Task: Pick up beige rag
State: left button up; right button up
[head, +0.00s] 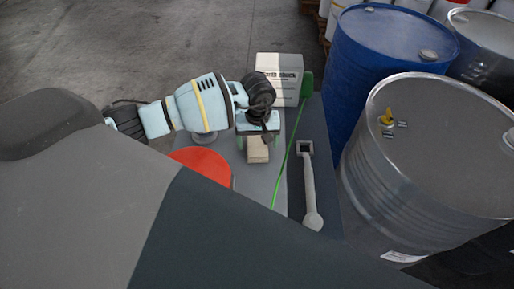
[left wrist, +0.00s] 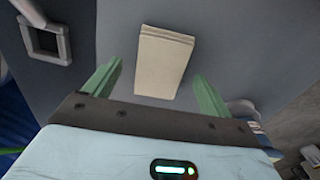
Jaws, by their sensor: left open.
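The beige rag (head: 258,154) is a small folded block lying flat on the grey surface, just below my left gripper in the head view. In the left wrist view the rag (left wrist: 164,62) lies ahead of the fingers, between their lines. My left gripper (head: 259,139) is open and empty, with its green fingers (left wrist: 158,76) spread wider than the rag. The gripper's body hides the far part of the rag in the head view. The height gap between fingertips and rag is hard to tell. My right gripper is in neither view.
A white labelled box (head: 278,68) stands behind the gripper. A green long-handled tool (head: 306,85) and a grey bar with a square end (head: 308,185) lie right of the rag. A red round thing (head: 203,160) is at left. Blue (head: 385,50) and grey (head: 440,140) drums stand right.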

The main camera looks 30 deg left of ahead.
aim_at(257, 147)
pick_arm(q)
jog(key=shift+f, duration=0.5)
jog(key=c, duration=1.1)
notch_tip(257, 147, up, 10)
jog(key=shift+r, duration=0.1)
jog(key=o, duration=0.4)
jog(key=shift+s, duration=0.1)
jog(key=shift+c, duration=1.4)
jog(key=s+d+f+m, duration=0.1)
jog(key=s+f+m, duration=0.3)
jog(key=s, duration=0.1)
jog(key=s+d+f+m, duration=0.1)
jog(key=s+f+m, duration=0.1)
jog(key=shift+s+d+f, duration=0.15)
jog(key=shift+d+f, duration=0.2)
jog(key=shift+f, duration=0.05)
